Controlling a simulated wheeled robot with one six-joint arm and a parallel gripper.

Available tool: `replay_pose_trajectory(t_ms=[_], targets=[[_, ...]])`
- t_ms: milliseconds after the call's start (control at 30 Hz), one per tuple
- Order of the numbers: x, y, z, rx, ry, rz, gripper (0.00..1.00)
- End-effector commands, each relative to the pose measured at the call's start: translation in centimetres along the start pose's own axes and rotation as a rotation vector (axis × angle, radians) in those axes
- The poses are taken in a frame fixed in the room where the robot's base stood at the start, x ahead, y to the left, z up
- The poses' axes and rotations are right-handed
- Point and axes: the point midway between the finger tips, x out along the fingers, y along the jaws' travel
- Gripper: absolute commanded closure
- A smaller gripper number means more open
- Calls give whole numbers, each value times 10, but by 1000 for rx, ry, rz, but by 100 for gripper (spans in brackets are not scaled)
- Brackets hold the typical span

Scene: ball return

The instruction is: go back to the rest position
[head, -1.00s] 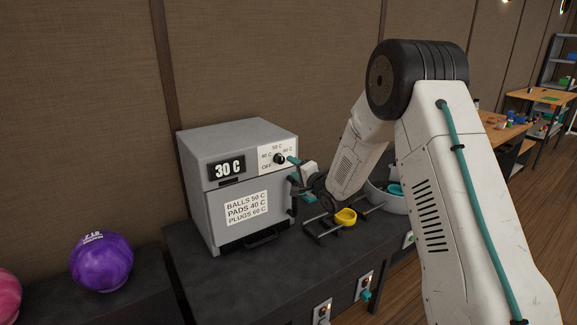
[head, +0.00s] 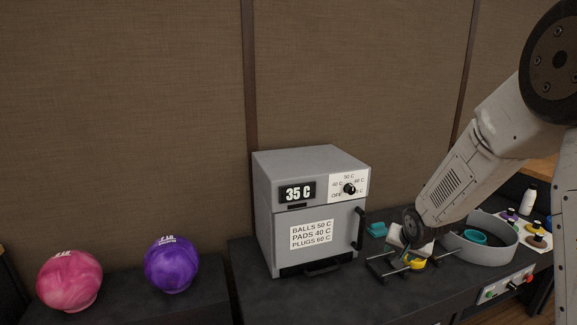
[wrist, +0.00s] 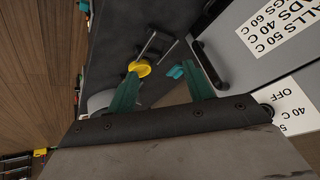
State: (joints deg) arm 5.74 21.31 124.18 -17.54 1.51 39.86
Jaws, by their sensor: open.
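My gripper (wrist: 162,68) is open, its two teal fingers spread with nothing between them in the wrist view. In the head view my arm comes in from the right and its end hangs low, just right of the grey oven (head: 320,178). The oven's display (head: 297,192) reads 35 C. Its dial (head: 349,189) is clear of my gripper, and its door looks closed. The fingertips are hard to make out in the head view.
A dark rack with a yellow cup (head: 414,263) stands right of the oven, close to my gripper. A grey tub (head: 494,250) holds a teal ring (head: 472,238). Pink (head: 69,279) and purple (head: 171,264) balls sit on the left. Free room lies above the oven.

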Motion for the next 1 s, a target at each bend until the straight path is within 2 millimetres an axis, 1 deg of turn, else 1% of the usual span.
replay_pose_trajectory(t_ms=[33, 67, 100, 167, 200, 267, 300, 367, 400, 467, 500, 600, 700, 800, 1000], targets=[[-29, 7, 11, -49, -54, 46, 48], [-45, 13, 20, -81, -94, 74, 48], [-66, 19, 32, -121, -147, 105, 48], [-98, 28, 50, -175, -223, 140, 48], [-119, 33, 62, -210, -272, 158, 48], [-151, 40, 81, -256, -342, 175, 48], [-171, 45, 93, -285, -386, 181, 48], [-202, 50, 111, -325, -447, 183, 48], [-221, 54, 124, -350, -486, 181, 48], [-249, 58, 142, -383, -535, 173, 48], [-267, 61, 153, -403, -564, 165, 48], [-307, 68, 181, -443, -615, 139, 48], [-339, 73, 204, -465, -627, 112, 48], [-359, 75, 217, -466, -591, 89, 48], [-380, 73, 219, -475, -486, 58, 48]])
